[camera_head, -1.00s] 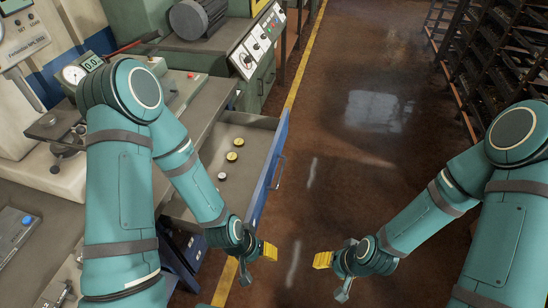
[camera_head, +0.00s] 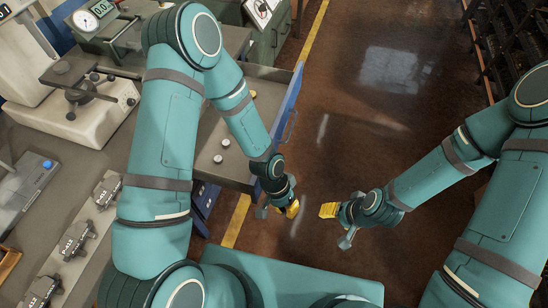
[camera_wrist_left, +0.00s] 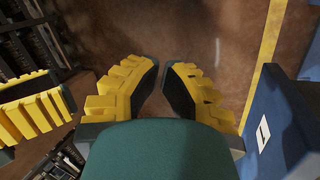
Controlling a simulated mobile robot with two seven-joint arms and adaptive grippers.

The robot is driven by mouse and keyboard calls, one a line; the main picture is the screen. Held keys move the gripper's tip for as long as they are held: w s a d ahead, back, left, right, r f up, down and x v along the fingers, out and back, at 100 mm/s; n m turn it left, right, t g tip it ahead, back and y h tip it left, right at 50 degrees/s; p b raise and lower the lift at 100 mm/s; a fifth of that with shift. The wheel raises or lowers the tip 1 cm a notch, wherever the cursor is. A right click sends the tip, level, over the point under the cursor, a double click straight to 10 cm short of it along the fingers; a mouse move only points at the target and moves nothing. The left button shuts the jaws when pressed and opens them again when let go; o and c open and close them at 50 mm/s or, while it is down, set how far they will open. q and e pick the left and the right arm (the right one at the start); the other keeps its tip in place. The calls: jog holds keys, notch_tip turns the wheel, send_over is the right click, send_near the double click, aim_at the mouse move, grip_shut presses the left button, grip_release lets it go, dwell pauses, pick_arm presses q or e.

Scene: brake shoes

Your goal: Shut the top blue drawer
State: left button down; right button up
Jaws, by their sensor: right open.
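The top blue drawer stands open, its blue front (camera_head: 288,104) facing the aisle and its grey inside (camera_head: 208,170) partly hidden by my left arm. Its handle (camera_head: 291,125) shows on the front. Several small round pieces lie inside, two pale ones (camera_head: 221,150) near the arm. My left gripper (camera_head: 292,208) is beyond the drawer's near corner, apart from the handle. In the left wrist view its yellow fingers (camera_wrist_left: 160,80) are spread with nothing between them; a blue panel with a white label (camera_wrist_left: 263,133) is at right. My right gripper (camera_head: 328,210) is open and empty over the floor.
The workbench (camera_head: 130,160) at left carries a dial gauge stand (camera_head: 90,100) and several metal brake parts (camera_head: 75,238). Dark racks (camera_head: 510,50) stand at the far right. The brown floor (camera_head: 370,120) between is clear, with a yellow line along the bench.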

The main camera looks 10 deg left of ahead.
pick_arm(q)
jog(key=w+d+r+m+t+y+p, duration=0.1)
jog(key=w+d+r+m+y+p, duration=0.1)
jog(key=w+m+y, duration=0.45)
jog(key=w+d+r+m+t+y+p, duration=0.2)
jog(key=w+r+m+y, duration=0.1)
jog(key=w+m+y, duration=0.4)
jog(key=s+a+r+x, duration=0.1)
jog(key=x, duration=1.2)
jog(key=shift+a+h+b, duration=0.3)
jog(key=shift+a+h, duration=0.05)
jog(key=shift+a, duration=0.05)
jog(key=shift+r+m, duration=0.1)
jog(key=shift+m, duration=0.15)
